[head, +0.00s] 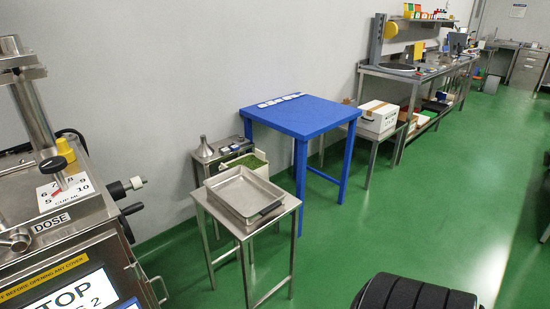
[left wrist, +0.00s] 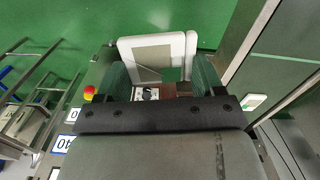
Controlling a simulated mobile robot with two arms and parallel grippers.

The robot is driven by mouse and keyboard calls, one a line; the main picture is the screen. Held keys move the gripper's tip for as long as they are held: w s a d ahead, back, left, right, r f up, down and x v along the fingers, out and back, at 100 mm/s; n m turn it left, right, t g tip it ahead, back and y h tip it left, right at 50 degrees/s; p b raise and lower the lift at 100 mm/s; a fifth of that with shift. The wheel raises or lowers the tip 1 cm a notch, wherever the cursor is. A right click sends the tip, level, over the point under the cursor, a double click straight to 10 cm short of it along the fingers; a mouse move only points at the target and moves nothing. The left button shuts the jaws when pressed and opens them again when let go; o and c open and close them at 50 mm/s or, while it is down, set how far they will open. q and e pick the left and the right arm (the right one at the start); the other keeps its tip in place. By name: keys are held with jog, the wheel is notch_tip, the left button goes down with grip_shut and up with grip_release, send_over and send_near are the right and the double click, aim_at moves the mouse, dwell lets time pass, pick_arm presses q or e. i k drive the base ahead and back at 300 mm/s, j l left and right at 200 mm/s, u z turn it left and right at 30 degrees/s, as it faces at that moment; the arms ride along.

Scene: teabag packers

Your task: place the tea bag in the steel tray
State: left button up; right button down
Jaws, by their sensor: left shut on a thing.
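The steel tray (head: 236,211) is a shallow rectangular pan, empty as far as I can see. It sits on a small steel stand left of the blue table in the head view. My left gripper (left wrist: 160,78) shows in the left wrist view, with a dark finger on each side. It is shut on a flat, white-edged square with a grey-green middle, which looks like the tea bag (left wrist: 145,43). The fingers hide part of its lower end. Neither gripper shows in the head view, and the right one is in no view.
A blue table (head: 310,120) with several small white pieces stands behind the tray. A container of green leaves (head: 246,161) stands close behind the tray. A steel dosing machine (head: 80,230) fills the left. Green floor (head: 400,220) is open to the right.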

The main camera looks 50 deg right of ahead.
aim_at(256, 204)
jog(key=l+z, duration=0.2)
jog(key=l, duration=0.2)
jog(key=i+l+z, duration=0.2)
jog(key=l, duration=0.2)
jog(key=l+z, duration=0.2)
jog(key=l, duration=0.2)
jog(key=l+z, duration=0.25)
jog(key=i+l, duration=0.2)
jog(key=l, duration=0.2)
jog(key=i+l, duration=0.45)
jog(key=l, duration=0.3)
jog(key=i, duration=0.3)
